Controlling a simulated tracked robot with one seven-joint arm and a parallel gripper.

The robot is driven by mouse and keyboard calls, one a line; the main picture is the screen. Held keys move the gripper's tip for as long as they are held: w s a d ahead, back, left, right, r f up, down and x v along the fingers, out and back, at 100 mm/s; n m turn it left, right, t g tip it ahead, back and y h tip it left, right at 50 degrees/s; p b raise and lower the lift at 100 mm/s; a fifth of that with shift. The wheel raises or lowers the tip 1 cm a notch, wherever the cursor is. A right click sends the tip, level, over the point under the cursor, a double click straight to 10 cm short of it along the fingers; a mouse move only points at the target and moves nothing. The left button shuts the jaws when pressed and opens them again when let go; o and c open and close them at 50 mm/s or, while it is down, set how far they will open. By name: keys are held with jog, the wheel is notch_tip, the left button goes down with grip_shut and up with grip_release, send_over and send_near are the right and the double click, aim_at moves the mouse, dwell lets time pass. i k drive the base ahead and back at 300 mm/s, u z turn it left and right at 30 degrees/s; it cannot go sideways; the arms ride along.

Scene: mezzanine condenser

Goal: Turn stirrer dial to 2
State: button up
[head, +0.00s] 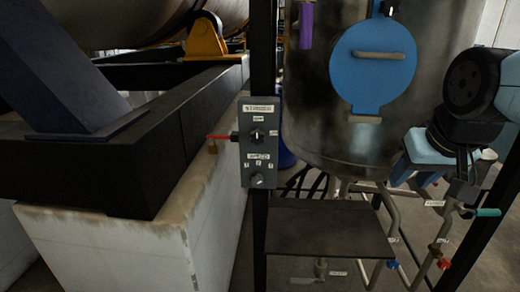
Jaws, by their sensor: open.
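A grey control box (260,145) is fixed to a dark upright post, with a label at its top that seems to read stirrer. A dark rotary switch (257,135) sits on its upper half. The lower dial (256,181) is a small grey knob under a label that seems to read speed, with small number marks above it. Its pointer is too small to read. My gripper (415,178), with light blue parts, is at the right in front of the tank's lower edge. It is open, well to the right of the box and touching neither knob.
A steel tank (310,120) with a blue round hatch (373,68) stands behind. A dark shelf plate (330,228) lies below right; pipes with valves (440,255) stand at lower right. Left are dark beams (150,150) on concrete.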

aim_at(258, 181)
jog(key=z, duration=1.25)
jog(key=i, duration=0.1)
jog(key=u, duration=2.95)
jog(key=k, duration=0.8)
jog(key=z, duration=0.95)
jog(key=i, duration=0.5)
jog(key=z, duration=0.1)
